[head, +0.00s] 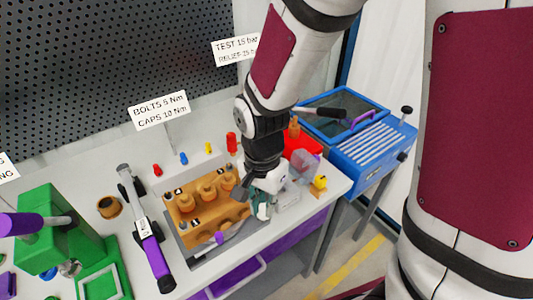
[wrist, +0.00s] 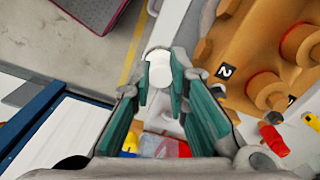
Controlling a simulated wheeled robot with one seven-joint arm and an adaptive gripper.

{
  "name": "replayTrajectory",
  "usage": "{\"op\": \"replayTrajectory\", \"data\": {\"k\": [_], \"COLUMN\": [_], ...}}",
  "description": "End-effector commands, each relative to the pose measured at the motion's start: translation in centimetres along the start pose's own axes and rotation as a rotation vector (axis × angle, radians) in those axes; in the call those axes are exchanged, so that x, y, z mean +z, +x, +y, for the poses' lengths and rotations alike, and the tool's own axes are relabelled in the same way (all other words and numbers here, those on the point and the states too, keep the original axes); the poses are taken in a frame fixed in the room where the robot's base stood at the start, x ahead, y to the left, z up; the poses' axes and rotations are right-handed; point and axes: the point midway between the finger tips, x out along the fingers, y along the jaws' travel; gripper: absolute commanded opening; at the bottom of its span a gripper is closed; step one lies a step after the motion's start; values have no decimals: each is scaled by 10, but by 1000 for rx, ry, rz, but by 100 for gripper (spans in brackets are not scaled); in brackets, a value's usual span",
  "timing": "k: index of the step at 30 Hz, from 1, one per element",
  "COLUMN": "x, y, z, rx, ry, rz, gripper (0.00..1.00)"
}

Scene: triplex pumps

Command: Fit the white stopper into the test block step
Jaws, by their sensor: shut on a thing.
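My gripper (wrist: 160,75) is shut on the white stopper (wrist: 158,70), which shows as a pale round end between the teal-padded fingertips. The wrist view shows no clear contact between the stopper and any block.
The orange pump block (head: 183,208) with several round caps lies close left of my gripper; it also shows in the wrist view (wrist: 237,70). A clear guard (head: 302,163), a red bin (head: 304,142) and a yellow piece (head: 319,184) are at the right. A purple-handled torque wrench (head: 152,258) lies left.

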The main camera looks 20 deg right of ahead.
Motion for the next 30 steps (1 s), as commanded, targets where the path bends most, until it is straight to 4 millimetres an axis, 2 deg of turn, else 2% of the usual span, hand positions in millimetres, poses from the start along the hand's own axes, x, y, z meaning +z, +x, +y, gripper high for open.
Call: {"op": "replayTrajectory", "data": {"k": [1,9,15,22,30], "x": [-14,-79,-114,-124,-124], "y": [2,8,11,16,46], "z": [-2,-14,-20,-22,-22], "rx": [1,0,0,1,2], "ry": [8,6,1,-2,-3], "rz": [0,-1,0,-1,-1], "gripper": [0,0,0,0,0]}}
